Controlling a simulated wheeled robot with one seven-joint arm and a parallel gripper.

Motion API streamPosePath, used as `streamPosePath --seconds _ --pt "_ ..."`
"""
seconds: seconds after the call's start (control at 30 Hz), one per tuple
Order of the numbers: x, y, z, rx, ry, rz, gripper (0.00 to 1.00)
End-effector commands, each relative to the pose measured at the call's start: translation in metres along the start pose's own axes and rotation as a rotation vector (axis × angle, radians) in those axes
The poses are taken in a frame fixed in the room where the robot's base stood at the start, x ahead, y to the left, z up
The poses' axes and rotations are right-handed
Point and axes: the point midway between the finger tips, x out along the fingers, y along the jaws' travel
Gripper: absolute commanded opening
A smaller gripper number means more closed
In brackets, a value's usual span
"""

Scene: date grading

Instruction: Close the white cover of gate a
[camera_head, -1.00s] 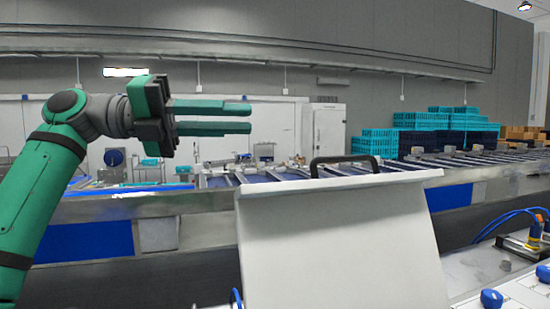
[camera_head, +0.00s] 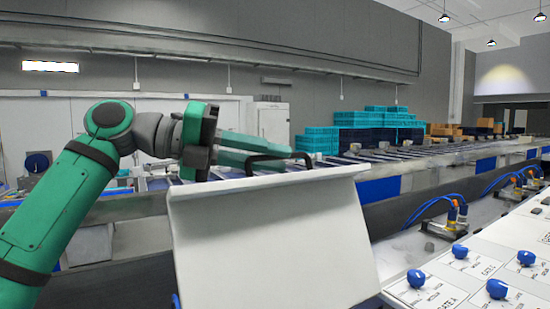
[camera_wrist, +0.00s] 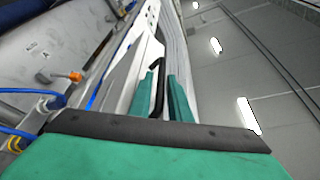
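The white cover (camera_head: 275,245) stands raised and tilted at the lower middle of the head view. Its black handle (camera_head: 282,157) is on the top edge; the handle also shows in the wrist view (camera_wrist: 157,88). My gripper (camera_head: 285,158) is at the handle, its green fingers pointing right in the head view. In the wrist view my gripper's fingers (camera_wrist: 162,92) are apart, one on each side of the handle, with a gap visible to the right finger. I cannot tell whether the left finger touches the handle.
A white panel (camera_head: 480,275) with several blue knobs, one labelled GATE A, is at the lower right. Blue hoses and yellow fittings (camera_head: 452,213) lie just behind it. A conveyor line (camera_head: 410,150) runs behind the cover. Stacked teal crates (camera_head: 365,135) stand farther back.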

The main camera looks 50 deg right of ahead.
Motion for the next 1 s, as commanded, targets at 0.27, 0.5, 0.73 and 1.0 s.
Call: streamPosePath --seconds 0.27,0.5,0.73,1.0 --pt "0.0102 0.0000 0.0001 0.000 -0.001 -0.001 0.17" --pt "0.0099 0.0000 0.0001 0.000 -0.001 -0.001 0.00" --pt "0.0096 -0.0002 -0.0002 0.001 -0.001 0.000 0.00" --pt "0.0104 -0.0055 -0.0040 0.033 0.001 0.012 0.00"
